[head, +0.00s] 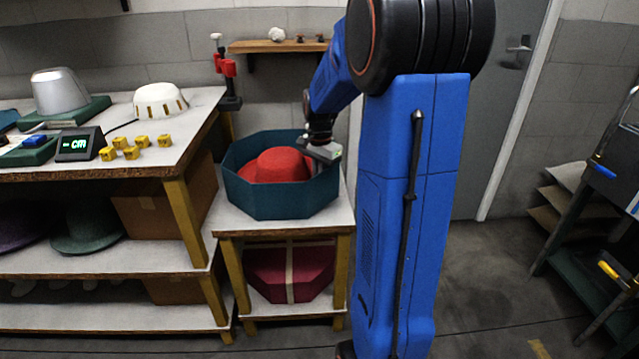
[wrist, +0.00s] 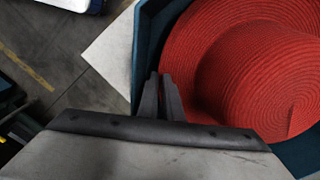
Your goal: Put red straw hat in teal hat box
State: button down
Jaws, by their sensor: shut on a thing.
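The red straw hat (head: 278,166) is inside the teal hat box (head: 281,201), crown up, in the head view. It also shows in the wrist view (wrist: 245,65), with its brim inside the box wall (wrist: 146,40). The box is open and eight-sided, and stands on a small side table. My gripper (head: 322,152) is at the right rim of the box. In the wrist view its fingers (wrist: 162,85) are close together at the brim's edge, shut on the hat's brim. The fingertips' exact grip is partly hidden.
The side table (head: 226,220) has a dark red box (head: 290,273) on its lower shelf. A workbench (head: 190,150) to the left holds a white hat form (head: 160,99), a metal block (head: 59,91) and yellow cubes (head: 133,152). A wall shelf (head: 280,46) is behind.

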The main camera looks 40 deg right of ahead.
jog(key=c, duration=1.9)
grip_release()
jog(key=shift+o, duration=0.2)
notch_tip(320, 180, up, 17)
jog(key=shift+r, duration=0.2)
jog(key=shift+s, duration=0.15)
